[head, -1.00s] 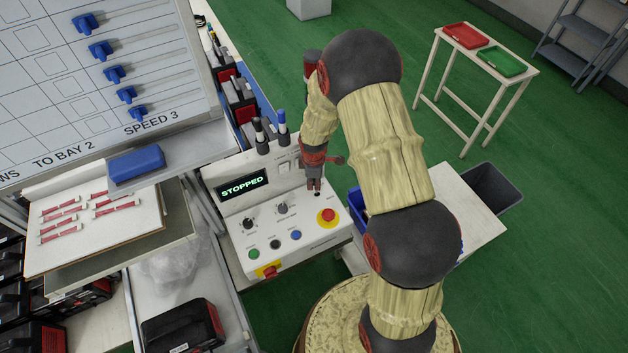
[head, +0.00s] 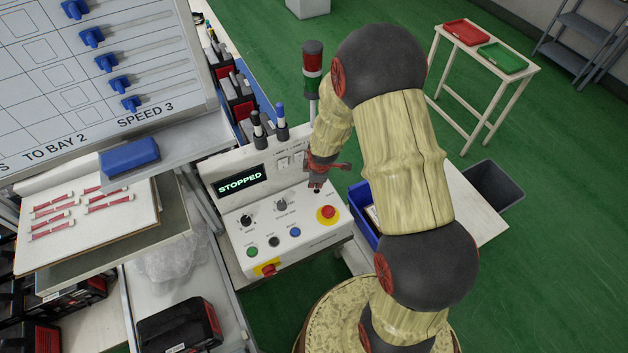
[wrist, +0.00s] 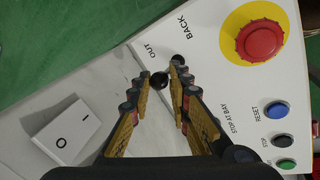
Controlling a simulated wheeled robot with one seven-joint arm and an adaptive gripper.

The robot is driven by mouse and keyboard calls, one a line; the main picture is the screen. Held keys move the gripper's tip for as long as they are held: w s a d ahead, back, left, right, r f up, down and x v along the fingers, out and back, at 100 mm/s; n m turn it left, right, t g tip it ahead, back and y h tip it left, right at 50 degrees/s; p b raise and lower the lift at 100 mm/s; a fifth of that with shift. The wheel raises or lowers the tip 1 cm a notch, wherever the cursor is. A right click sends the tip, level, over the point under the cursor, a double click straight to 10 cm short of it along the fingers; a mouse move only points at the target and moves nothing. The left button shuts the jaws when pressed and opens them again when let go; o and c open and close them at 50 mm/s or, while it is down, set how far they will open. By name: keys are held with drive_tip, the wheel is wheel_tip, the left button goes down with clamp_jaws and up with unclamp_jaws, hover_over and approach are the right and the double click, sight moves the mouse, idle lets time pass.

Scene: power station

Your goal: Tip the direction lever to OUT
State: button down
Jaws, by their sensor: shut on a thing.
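The direction lever, a small black ball-ended stick (wrist: 159,80), stands on the white control panel (head: 296,250) by the printed words OUT and BACK. In the wrist view its knob lies between the two fingers of my gripper (wrist: 160,78), to the lower left of a dark round spot that looks like its base. How far the lever is tilted I cannot tell. My gripper (head: 316,184) is shut on the lever. In the head view it comes down at the panel's right side, and the fingers mostly hide the lever.
A red stop button (head: 327,212) sits close to the gripper. Green, black and blue buttons and two knobs are to its left. A display (head: 240,180) reads STOPPED. A white rocker switch (wrist: 61,133) and a red-green lamp (head: 313,65) are nearby.

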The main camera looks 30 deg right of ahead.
drive_tip(key=shift+s+f+t+b, duration=0.1)
drive_tip(key=shift+s+t+b, duration=0.35)
drive_tip(key=shift+t+b, duration=1.05)
drive_tip(key=s+t+b, duration=0.1)
drive_tip(key=b, duration=0.3)
drive_tip(key=t+b, duration=0.1)
drive_tip(key=b, duration=0.3)
drive_tip(key=shift+s+f, duration=0.25)
drive_tip(key=shift+s, duration=0.15)
drive_tip(key=t+b, duration=0.1)
drive_tip(key=b, duration=0.2)
drive_tip(key=s+t+b, duration=0.1)
drive_tip(key=b, duration=0.3)
drive_tip(key=shift+s+f+t, duration=0.2)
drive_tip(key=shift+s+t, duration=0.05)
drive_tip(key=shift+t, duration=0.15)
drive_tip(key=t+b, duration=0.1)
drive_tip(key=b, duration=0.2)
drive_tip(key=shift+s, duration=0.3)
drive_tip(key=shift+s+r+t+b, duration=0.1)
drive_tip(key=shift+t+b, duration=0.2)
drive_tip(key=shift+b, duration=0.15)
